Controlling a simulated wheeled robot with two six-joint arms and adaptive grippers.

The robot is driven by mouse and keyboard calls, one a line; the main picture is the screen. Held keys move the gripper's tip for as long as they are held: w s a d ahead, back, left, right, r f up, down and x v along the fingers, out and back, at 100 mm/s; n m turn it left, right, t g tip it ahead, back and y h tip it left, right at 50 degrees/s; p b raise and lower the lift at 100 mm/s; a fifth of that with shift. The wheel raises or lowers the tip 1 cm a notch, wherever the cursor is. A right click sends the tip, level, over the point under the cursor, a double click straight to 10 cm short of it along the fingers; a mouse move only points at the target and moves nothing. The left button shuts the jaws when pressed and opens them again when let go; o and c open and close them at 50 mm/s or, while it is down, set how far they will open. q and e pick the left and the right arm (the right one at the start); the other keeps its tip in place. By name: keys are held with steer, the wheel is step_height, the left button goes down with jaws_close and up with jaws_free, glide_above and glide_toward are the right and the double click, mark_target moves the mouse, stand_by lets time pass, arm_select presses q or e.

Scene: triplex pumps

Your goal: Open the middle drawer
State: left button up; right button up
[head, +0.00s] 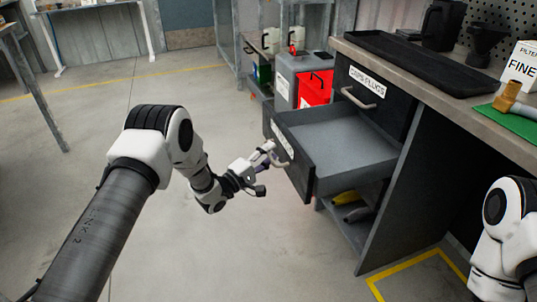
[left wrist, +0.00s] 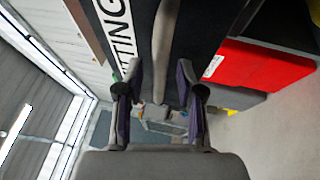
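The middle drawer (head: 335,145) of the dark bench cabinet is pulled well out, and its grey inside looks empty. Its front carries a white label, partly readable as "TTING" in the left wrist view (left wrist: 115,30), and a bar handle (head: 284,150). My left gripper (head: 268,158) is at this handle, outside the drawer front. In the left wrist view the handle (left wrist: 164,50) runs between the two fingers, which stand apart with gaps beside it, so the gripper looks open around it. My right gripper is out of view.
The top drawer (head: 372,92), labelled "CAPS+PLUGS", is shut above. A lower shelf (head: 345,215) holds a yellow item. A grey-and-red bin (head: 305,85) stands behind the drawer. The bench top holds a black tray (head: 420,62) and a white box. The floor at left is clear.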

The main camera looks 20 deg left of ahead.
arm_select(q)
steer(key=v, duration=1.2)
